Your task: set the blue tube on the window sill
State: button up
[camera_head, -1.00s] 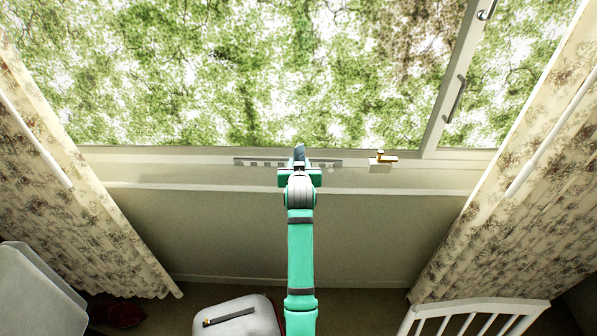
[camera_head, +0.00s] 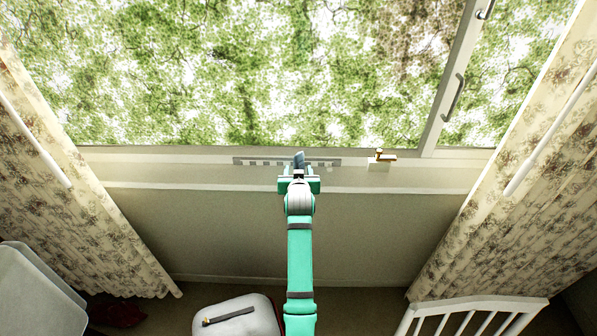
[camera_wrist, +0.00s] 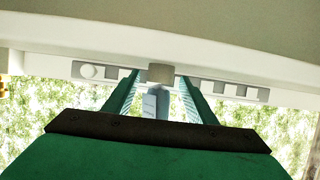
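The blue tube (camera_head: 300,160) is at the window sill (camera_head: 210,176), in front of the window frame. In the wrist view the tube (camera_wrist: 150,106) shows a blue-grey body with a grey end (camera_wrist: 161,73). My gripper (camera_head: 299,173) is at the sill, with its fingers on either side of the tube. In the wrist view the fingers (camera_wrist: 160,78) are apart, with narrow gaps between them and the tube. The tube seems to rest on the sill, but its contact with it is hidden. Its lower part is partly hidden by my gripper.
A grey slotted strip (camera_head: 252,162) runs along the window frame behind the tube. Patterned curtains (camera_head: 70,190) hang on both sides. A pale suitcase (camera_head: 238,318) and a white slatted chair (camera_head: 480,312) stand below. The sill left of the tube is clear.

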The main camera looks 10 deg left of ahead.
jog(key=shift+r, duration=0.2)
jog(key=v, duration=1.1)
jog(key=s+d+f+m, duration=0.1)
jog(key=s+d+f, duration=0.3)
jog(key=s, duration=0.5)
jog(key=s+d+f+t+h, duration=0.1)
jog(key=s+d+f, duration=0.2)
jog(key=s+f, duration=0.5)
jog(key=s+d+f+m, duration=0.1)
jog(key=s+d+f, duration=0.25)
jog(key=s, duration=0.65)
jog(key=s+d+r, duration=0.1)
jog(key=s+r, duration=0.1)
jog(key=s, duration=0.6)
jog(key=s+d+r+t+h, duration=0.1)
jog(key=s+d+r, duration=0.1)
jog(key=s, duration=0.7)
jog(key=s+d+r+h, duration=0.1)
jog(key=s+r, duration=0.2)
jog(key=s, duration=0.6)
jog(key=shift+d+r+m, duration=0.3)
jog(key=shift+d+m, duration=0.05)
jog(key=shift+m, duration=0.05)
jog(key=shift+s, duration=0.15)
jog(key=shift+c, duration=0.2)
